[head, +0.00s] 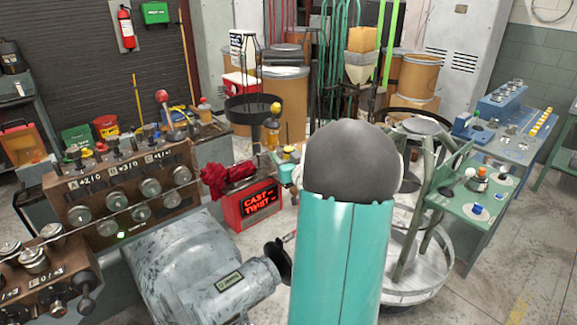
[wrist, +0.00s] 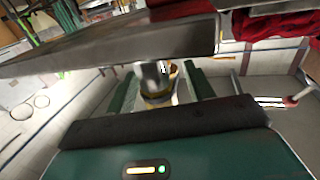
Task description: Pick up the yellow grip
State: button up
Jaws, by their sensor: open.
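In the wrist view my gripper (wrist: 162,80) is open, with a green finger on each side. A small yellow and grey rounded piece (wrist: 157,98) shows between and beyond the fingers. It may be the yellow grip; its lower part is hidden by the dark bar of my gripper, and I cannot tell whether the fingers touch it.
A red display box (head: 253,207) with a red cloth (head: 228,178) stands left of my arm. A grey motor (head: 195,268) and control panel (head: 130,190) are nearer left. A green side table (head: 475,205) stands right. In the wrist view, a grey metal slab (wrist: 120,48) crosses close above the fingers.

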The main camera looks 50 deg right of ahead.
grip_shut()
jog(key=shift+r, duration=0.1)
jog(key=shift+r, duration=0.55)
notch_tip(320, 180, up, 2)
jog(key=shift+r, duration=0.15)
jog(key=s+a+r, duration=0.9)
jog(key=s, duration=0.1)
jog(key=shift+s+a+r, duration=0.15)
jog(key=shift+s+r, duration=0.05)
jog(key=shift+s, duration=0.05)
